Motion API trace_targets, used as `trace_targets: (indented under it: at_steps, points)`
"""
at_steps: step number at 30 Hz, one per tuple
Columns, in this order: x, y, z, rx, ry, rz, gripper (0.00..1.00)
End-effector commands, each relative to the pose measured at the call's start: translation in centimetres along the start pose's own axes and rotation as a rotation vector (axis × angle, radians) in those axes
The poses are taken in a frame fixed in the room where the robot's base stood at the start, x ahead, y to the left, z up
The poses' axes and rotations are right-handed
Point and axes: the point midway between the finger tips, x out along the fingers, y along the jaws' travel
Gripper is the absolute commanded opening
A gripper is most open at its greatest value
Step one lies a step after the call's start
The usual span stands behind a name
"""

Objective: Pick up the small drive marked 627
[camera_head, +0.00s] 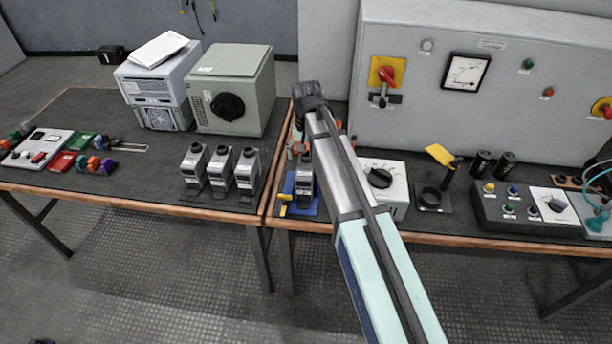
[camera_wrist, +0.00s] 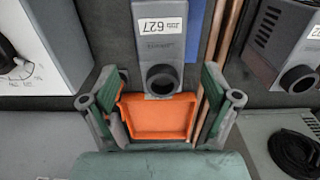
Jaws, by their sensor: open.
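The small grey drive marked 627 (camera_wrist: 161,50) is at the top middle of the wrist view, its label and a dark round opening facing the camera. In the head view a drive (camera_head: 305,186) stands on a blue mat (camera_head: 288,190), partly behind my arm; its label is too small to read there. My gripper (camera_wrist: 160,95) is open, with its fingers spread left and right below the drive in the wrist view. An orange tray-like part (camera_wrist: 157,116) shows between the fingers, and the drive appears just beyond it. In the head view my arm hides most of the gripper.
Three similar drives (camera_head: 220,168) stand in a row to the left. A white dial box (camera_head: 384,186) is close on the right. A large grey cabinet (camera_head: 470,85) stands behind it. A green-grey box (camera_head: 232,88) stands at the back left.

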Motion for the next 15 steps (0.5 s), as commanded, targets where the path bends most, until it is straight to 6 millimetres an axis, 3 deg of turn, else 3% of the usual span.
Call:
trace_targets:
  at_steps: [6,15]
  points:
    - [2.7,0.0,0.0,-0.001,0.000,0.000,0.88]
    - [4.0,-0.1,-0.1,-0.001,-0.001,0.000,0.88]
